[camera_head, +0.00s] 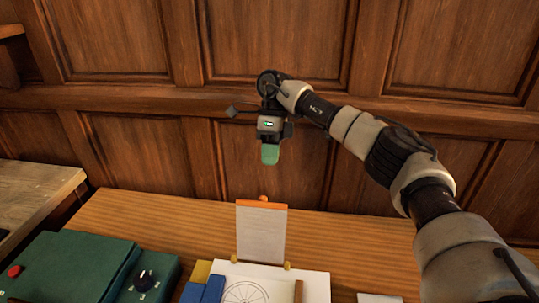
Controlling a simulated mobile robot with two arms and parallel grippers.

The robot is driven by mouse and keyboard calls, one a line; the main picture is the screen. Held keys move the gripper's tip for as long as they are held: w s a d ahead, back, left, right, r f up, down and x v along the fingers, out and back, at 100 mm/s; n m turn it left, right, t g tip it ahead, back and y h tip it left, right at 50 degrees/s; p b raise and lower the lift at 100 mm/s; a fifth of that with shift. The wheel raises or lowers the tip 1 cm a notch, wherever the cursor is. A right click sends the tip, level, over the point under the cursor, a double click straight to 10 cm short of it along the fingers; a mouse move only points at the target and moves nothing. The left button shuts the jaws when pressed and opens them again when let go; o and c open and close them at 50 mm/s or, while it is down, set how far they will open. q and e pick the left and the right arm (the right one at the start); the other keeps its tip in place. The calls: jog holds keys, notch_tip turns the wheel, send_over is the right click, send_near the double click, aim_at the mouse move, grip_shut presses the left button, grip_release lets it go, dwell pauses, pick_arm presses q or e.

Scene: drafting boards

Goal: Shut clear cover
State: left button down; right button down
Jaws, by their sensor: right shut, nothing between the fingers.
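The clear cover (261,236) stands upright in the lower middle of the head view. It is a pale see-through panel with an orange top edge and a small orange knob (263,198) at the top. Two small gold hinges show at its bottom edge. In front of it lies a white sheet with a wheel drawing (252,292), cut off by the frame's bottom. My right gripper (270,155) points down with its green fingers shut and empty, above the cover's orange edge and apart from it. My left gripper is not in view.
A green case (75,262) with a red button and a dark dial (144,281) sits at the lower left. Blue and yellow blocks (203,289) lie left of the sheet, a brown stick (298,291) at its right. Wood panelling rises behind; the wooden tabletop (350,245) is bare right of the cover.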

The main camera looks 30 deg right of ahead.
jog(key=p+x, duration=0.2)
jog(key=x, duration=0.5)
jog(key=shift+f, duration=0.3)
jog(key=shift+a, duration=0.1)
